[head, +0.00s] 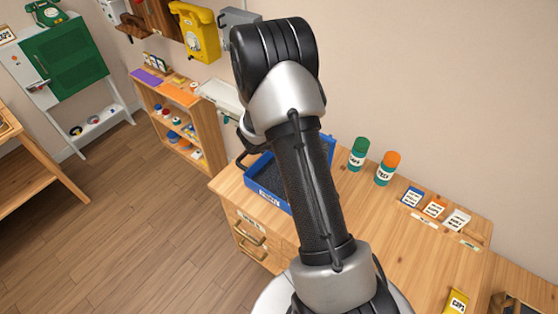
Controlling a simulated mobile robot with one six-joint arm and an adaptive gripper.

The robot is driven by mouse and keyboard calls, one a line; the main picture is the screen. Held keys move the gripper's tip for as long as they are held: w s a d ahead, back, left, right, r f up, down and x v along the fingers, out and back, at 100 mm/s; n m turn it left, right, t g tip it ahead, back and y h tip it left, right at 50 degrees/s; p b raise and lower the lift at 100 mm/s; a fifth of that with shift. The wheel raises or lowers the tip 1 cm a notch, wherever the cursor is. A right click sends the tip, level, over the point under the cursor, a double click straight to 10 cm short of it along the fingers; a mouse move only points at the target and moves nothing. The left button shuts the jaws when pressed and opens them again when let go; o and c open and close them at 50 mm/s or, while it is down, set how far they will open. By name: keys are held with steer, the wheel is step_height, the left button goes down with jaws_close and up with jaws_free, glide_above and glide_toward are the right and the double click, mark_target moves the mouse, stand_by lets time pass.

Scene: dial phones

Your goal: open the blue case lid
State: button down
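The blue case (268,194) stands on the wooden desk, at its back left, partly hidden behind my arm. Its dark inside shows to the left of my arm, and its front wall has a white label. A blue upright panel (330,149) shows just right of my arm; it looks like the raised lid, but most of it is hidden. My gripper is mostly hidden behind my arm; a dark part of it (243,158) shows by the case's left edge. I cannot tell whether it touches the case, or whether it is open or shut.
A green-capped can (358,154) and an orange-capped can (386,169) stand right of the case. Several small packets (434,209) lie farther right, and a yellow packet (456,302) lies near the front. The desk (400,245) is clear between them. A low shelf (182,122) stands behind left.

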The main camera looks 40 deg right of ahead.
steer(key=shift+w+d+r, duration=0.1)
steer(key=shift+w+d, duration=0.15)
steer(key=shift+d, duration=0.5)
